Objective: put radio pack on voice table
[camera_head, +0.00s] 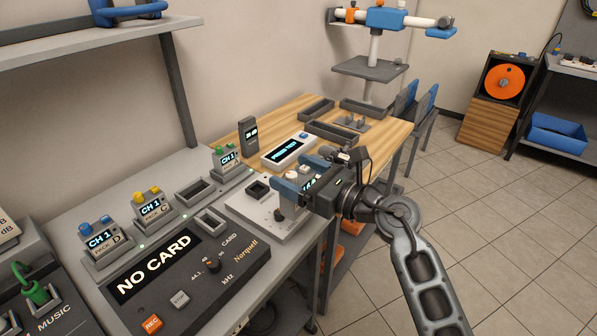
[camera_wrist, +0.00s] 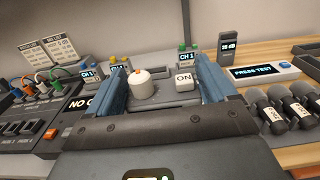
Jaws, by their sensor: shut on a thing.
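My gripper (camera_head: 300,174) is shut on a radio pack (camera_head: 310,182), a small grey box with a teal-lit display. It is held above a pale grey unit at the near edge of the wooden table. In the wrist view the blue fingers of my gripper (camera_wrist: 164,76) flank the held pack (camera_wrist: 164,94), whose top shows a white knob and an ON switch. My gripper hides part of it. Other packs stand in docks: blue-knobbed D (camera_head: 98,238), yellow-knobbed C (camera_head: 153,207) and green-knobbed A (camera_head: 227,160). The wooden table (camera_head: 397,133) shows no readable voice label.
A white PRESS-TEST unit (camera_head: 290,150), a dark handheld meter (camera_head: 249,134) and dark trays (camera_head: 331,132) occupy the wooden table. Tiled floor at right is open.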

